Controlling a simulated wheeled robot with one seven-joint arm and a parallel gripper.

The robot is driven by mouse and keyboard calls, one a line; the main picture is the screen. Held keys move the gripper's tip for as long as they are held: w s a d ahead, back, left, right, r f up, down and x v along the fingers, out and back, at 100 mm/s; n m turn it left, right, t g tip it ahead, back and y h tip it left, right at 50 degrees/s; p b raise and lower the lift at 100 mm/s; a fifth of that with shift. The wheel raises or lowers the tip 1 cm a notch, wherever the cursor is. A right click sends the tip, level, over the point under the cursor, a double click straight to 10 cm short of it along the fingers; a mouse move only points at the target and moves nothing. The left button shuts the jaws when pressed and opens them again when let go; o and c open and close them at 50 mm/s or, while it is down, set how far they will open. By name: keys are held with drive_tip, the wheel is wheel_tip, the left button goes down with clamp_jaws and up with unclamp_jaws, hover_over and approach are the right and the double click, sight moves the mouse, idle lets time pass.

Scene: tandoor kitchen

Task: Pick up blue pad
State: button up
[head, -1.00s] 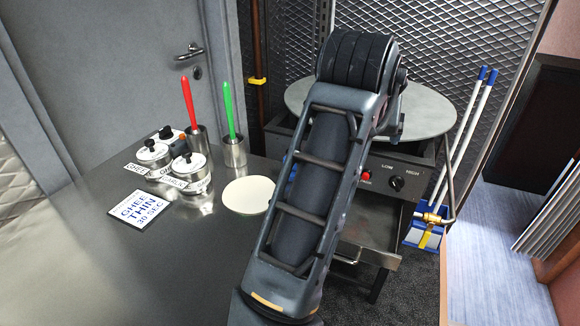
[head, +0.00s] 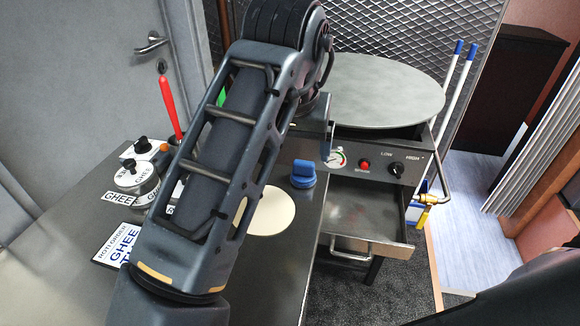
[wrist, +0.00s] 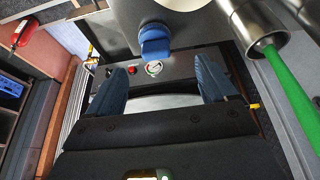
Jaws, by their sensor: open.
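In the wrist view the blue pad (wrist: 155,42) is at top centre, beyond and between my fingertips. My gripper (wrist: 163,80) is open, with two dark blue fingers spread wide and nothing between them. It is apart from the pad.
The round griddle (head: 375,90) stands behind, with a metal drawer or tray (head: 370,215) below its panel. Ghee pots (head: 133,178) and a red-handled tool (head: 168,103) stand on the left. A green handle (wrist: 290,105) rises from a metal cup (wrist: 258,25) close by in the wrist view.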

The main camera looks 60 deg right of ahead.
sight(304, 161)
drive_tip(key=x, duration=0.7)
drive_tip(key=shift+s+d+f, duration=0.15)
drive_tip(key=shift+s+d, duration=0.1)
drive_tip(key=shift+c, duration=0.2)
drive_tip(key=c, duration=1.1)
drive_tip(key=shift+r, duration=0.7)
wheel_tip(304, 161, up, 3)
drive_tip(key=shift+f, duration=0.1)
drive_tip(key=s+d+r, duration=0.2)
drive_tip(key=d, duration=0.1)
drive_tip(key=s+d+r+p, duration=0.1)
drive_tip(key=s+d+r, duration=0.1)
drive_tip(key=s, duration=0.1)
drive_tip(key=s+d+r, duration=0.3)
drive_tip(key=shift+d, duration=0.35)
